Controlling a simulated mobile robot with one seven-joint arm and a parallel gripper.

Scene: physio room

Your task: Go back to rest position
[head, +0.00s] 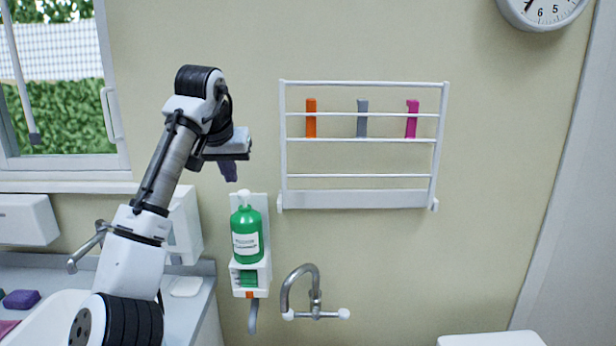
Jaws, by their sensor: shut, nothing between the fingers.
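My arm rises from the lower left of the head view, bent at the top. My gripper (229,171) points down, with its dark fingers shut and nothing held. It hangs a little above and to the left of a green bottle with a white pump top (246,234). The gripper looks apart from the bottle, though the depth between them is hard to judge. The bottle stands upright in a white wall holder (264,282) with a lever below it.
A white wall rack (365,197) holds orange, grey and pink items. A curved tap (315,296) is below it. A window (60,90) is at the left, above a counter (203,305). A white wall dispenser (186,225) is behind my arm. A clock (545,10) hangs at upper right.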

